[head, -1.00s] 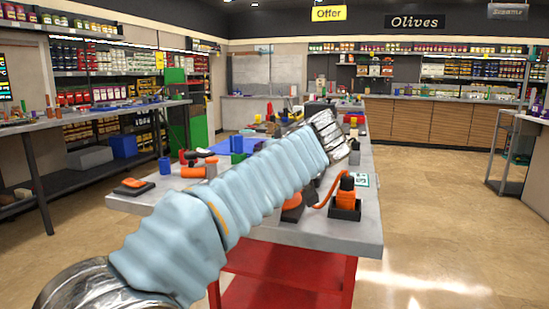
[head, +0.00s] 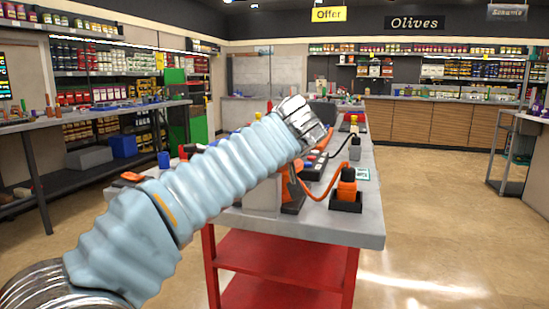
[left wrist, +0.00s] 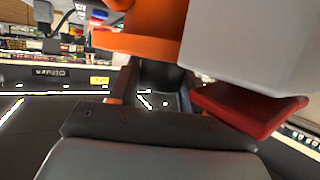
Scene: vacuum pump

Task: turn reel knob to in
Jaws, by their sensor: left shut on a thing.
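My left arm crosses the head view from the lower left, and its wrist hangs over the bench. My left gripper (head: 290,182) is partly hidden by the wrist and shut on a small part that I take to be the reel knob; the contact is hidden. In the left wrist view, an orange part (left wrist: 140,44) and a large grey block (left wrist: 255,45) stand close above the gripper, with a red piece (left wrist: 248,108) at the right. An orange cable (head: 318,190) runs from beside the gripper to an orange plug-like body (head: 347,186) in a black holder. My right gripper is not in view.
The grey bench top (head: 330,226) has a red frame and lower shelf (head: 275,275). Dark devices (head: 315,165) lie behind the gripper and a black-topped piece (head: 354,148) stands farther back. The floor to the right is clear.

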